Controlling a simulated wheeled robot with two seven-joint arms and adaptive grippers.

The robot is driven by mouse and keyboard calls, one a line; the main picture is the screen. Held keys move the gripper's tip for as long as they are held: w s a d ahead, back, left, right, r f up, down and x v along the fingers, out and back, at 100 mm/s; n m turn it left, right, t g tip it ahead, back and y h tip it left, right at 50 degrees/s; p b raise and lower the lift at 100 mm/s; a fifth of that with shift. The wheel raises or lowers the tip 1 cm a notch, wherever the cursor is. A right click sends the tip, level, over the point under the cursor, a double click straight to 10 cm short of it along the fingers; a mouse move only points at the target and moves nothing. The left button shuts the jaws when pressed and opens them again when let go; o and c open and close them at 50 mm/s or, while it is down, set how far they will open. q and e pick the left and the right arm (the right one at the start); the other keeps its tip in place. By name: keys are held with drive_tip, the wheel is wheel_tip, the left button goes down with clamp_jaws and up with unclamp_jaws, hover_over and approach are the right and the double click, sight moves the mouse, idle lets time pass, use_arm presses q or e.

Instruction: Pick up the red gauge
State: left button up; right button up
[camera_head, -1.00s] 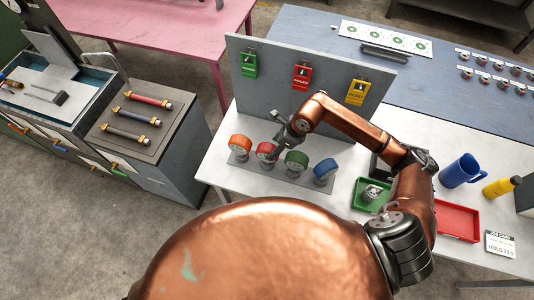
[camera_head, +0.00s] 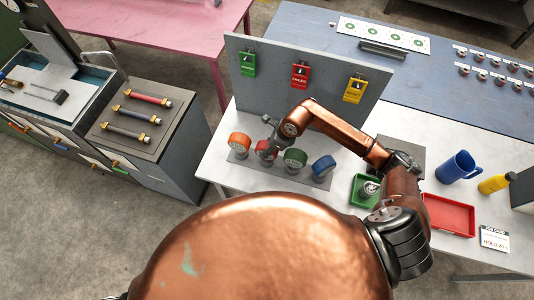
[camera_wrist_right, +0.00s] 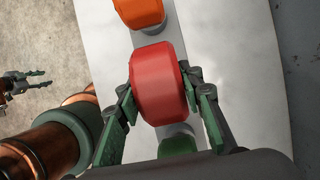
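The red gauge (camera_head: 265,150) stands in the row of gauges on a grey base plate, between the orange gauge (camera_head: 239,143) and the green gauge (camera_head: 295,158). My right gripper (camera_head: 269,137) is down at the red gauge. In the right wrist view the red gauge (camera_wrist_right: 158,84) lies between the two fingers of my right gripper (camera_wrist_right: 160,98), one on each side. The fingers look open around it; whether they touch it is hard to tell. My left gripper (camera_wrist_right: 38,82) shows at the left edge of the wrist view, its fingers apart and empty.
The blue gauge (camera_head: 323,167) ends the row. A grey upright panel (camera_head: 330,75) with coloured tags stands behind. To the right are a green tray (camera_head: 362,196), a red tray (camera_head: 452,218), a blue mug (camera_head: 456,167) and a yellow bottle (camera_head: 495,183).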

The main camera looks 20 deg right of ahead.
clamp_jaws()
drive_tip(key=shift+r, duration=0.1)
idle(0.3)
